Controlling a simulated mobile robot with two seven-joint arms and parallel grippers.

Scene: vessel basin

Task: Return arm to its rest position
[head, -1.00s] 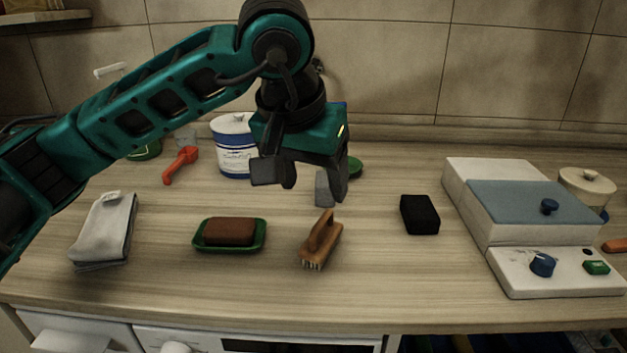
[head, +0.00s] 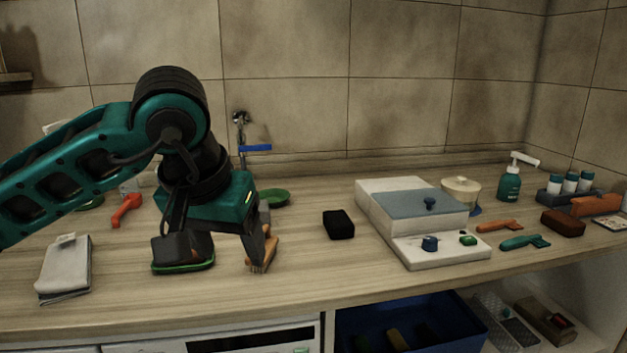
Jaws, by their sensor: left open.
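My left arm comes in from the left in the head view. Its gripper (head: 215,246) is open, with its fingers pointing down over the counter. Nothing shows between the fingers. One finger stands in front of the green dish (head: 180,267) and hides most of the brown block on it. The other finger stands in front of the wooden brush (head: 267,252) and partly covers it. I cannot tell whether the fingers touch either thing. My right gripper is not in view.
A folded grey cloth (head: 65,268) lies at the left. A black block (head: 338,224) and a white box with a blue-grey top (head: 415,204) stand to the right. A soap bottle (head: 510,184) stands at the back right. The counter's front middle is clear.

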